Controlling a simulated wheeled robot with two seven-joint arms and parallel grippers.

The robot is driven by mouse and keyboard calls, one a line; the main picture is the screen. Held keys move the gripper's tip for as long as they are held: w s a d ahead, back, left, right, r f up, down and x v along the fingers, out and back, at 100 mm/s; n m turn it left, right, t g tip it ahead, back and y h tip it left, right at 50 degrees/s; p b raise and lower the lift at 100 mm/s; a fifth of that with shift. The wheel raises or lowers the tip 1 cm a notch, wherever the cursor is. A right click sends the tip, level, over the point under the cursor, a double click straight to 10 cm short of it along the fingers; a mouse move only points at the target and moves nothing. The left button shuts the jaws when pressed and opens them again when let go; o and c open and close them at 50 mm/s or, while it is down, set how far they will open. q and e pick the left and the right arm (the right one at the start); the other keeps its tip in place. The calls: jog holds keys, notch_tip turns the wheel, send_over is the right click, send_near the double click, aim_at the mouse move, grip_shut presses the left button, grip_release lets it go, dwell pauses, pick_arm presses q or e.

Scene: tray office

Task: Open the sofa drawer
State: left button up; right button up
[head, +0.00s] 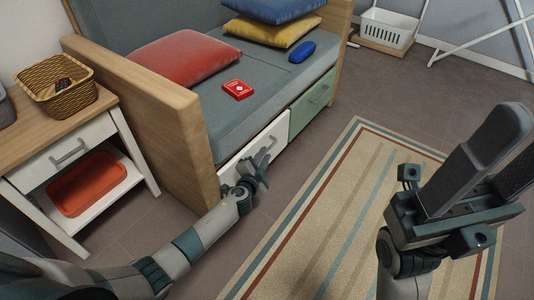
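The sofa (165,115) stands at the upper middle with two drawer fronts in its base. The nearer drawer front is white (236,164) and looks flush with the base. The farther drawer front is green (303,114), with a bar handle (319,93); it looks shut. My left gripper (263,167) is right at the white drawer front, by its handle, which it partly hides. I cannot tell whether its fingers are around the handle or shut. My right gripper (503,160) is large in the right foreground, fingers apart and empty, over the rug and far from the drawers.
A striped rug (300,235) covers the floor before the sofa. A side table (100,105) with a basket (58,92) and an orange tray (88,184) stands left. Cushions, a red box (238,90) and a blue case (302,51) lie on the seat. A drying rack (480,62) is upper right.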

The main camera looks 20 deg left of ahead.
pick_arm(q)
jog(key=shift+b+x, duration=0.65)
jog(key=shift+x, duration=1.5)
jog(key=shift+c, duration=0.7)
grip_shut()
